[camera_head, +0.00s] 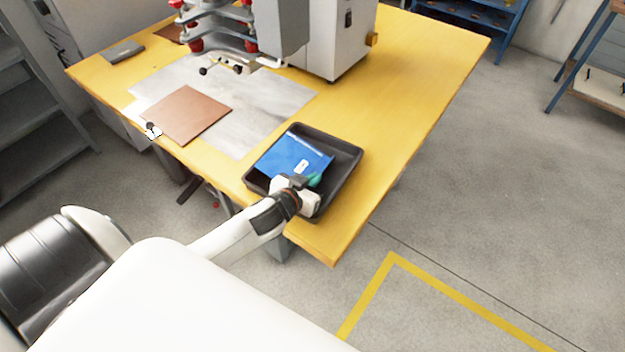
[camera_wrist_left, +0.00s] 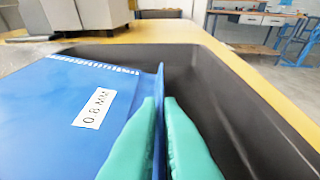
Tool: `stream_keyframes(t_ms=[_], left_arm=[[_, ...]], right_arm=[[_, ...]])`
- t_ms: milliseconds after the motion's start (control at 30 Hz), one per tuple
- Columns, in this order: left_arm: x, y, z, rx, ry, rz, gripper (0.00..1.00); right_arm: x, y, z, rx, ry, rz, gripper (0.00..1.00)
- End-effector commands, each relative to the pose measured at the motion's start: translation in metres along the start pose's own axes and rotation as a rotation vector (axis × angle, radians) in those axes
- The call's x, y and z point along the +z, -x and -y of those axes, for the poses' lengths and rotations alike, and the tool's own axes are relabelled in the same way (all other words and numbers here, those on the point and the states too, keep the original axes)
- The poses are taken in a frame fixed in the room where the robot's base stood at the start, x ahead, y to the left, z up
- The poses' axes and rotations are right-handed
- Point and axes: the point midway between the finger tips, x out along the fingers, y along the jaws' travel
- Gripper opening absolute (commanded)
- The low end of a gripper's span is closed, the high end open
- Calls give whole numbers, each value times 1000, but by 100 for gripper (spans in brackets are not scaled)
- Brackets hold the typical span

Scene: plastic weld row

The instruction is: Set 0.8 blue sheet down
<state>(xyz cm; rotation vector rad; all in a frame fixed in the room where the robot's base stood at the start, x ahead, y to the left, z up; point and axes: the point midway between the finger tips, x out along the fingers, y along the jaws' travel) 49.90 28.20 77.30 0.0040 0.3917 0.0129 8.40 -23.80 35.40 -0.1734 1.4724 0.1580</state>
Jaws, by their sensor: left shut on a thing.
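The blue sheet (camera_head: 292,155) has a white label; in the left wrist view the sheet (camera_wrist_left: 60,95) shows the label "0.8 MM". It is at the black tray (camera_head: 347,165), within the tray's outline, and slightly tilted. Whether it touches the tray floor I cannot tell. My left gripper (camera_head: 312,181) is over the tray's near side. Its green fingertips (camera_wrist_left: 162,135) are shut on an upright blue edge of the sheet, with the tray wall (camera_wrist_left: 235,100) to the right. My right gripper is not in view.
The tray stands on the yellow table (camera_head: 420,70) near its front corner. A brown sheet (camera_head: 187,115) lies on a grey plate (camera_head: 275,95) to the left. A machine (camera_head: 335,45) stands behind. The table right of the tray is clear.

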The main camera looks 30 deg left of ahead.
Motion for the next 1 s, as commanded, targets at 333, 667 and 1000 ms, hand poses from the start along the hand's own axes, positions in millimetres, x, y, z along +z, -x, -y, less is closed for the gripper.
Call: stream_keyframes(t_ms=[333,667,1000], left_arm=[[-1,0,0,0,2,-3,25],[-2,32,0,0,3,-5,25],[-1,101,0,1,2,-4,25]], right_arm=[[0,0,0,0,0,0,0],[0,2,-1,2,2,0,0],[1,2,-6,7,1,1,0]])
